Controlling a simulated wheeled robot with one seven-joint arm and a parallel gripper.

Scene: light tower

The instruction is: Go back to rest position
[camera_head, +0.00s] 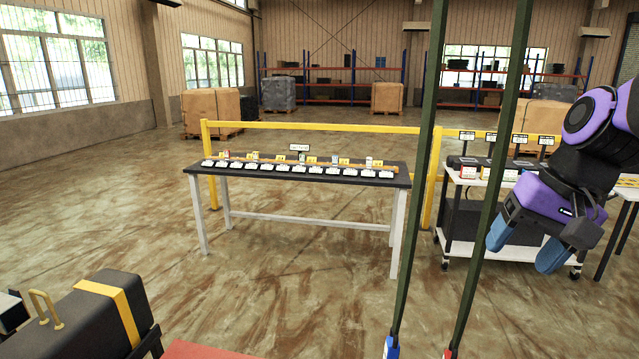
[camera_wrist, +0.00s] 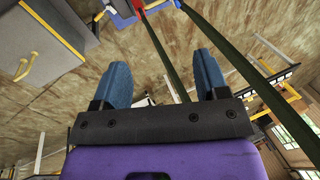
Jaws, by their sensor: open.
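My gripper (camera_head: 523,250) hangs at the right of the head view, on my purple and black arm, with its blue fingers pointing down. In the wrist view my gripper (camera_wrist: 161,80) has its two blue fingers wide apart, with nothing between them but floor and a dark green pole behind. It is open and empty. In the head view it is in front of the white cart, touching nothing that I can see.
Two dark green poles (camera_head: 424,140) (camera_head: 497,170) rise between my gripper and the black table (camera_head: 300,172). A white cart (camera_head: 480,250) stands behind my gripper. A yellow rail (camera_head: 300,126) runs behind the table. A black case (camera_head: 85,325) is at lower left. Open floor lies left.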

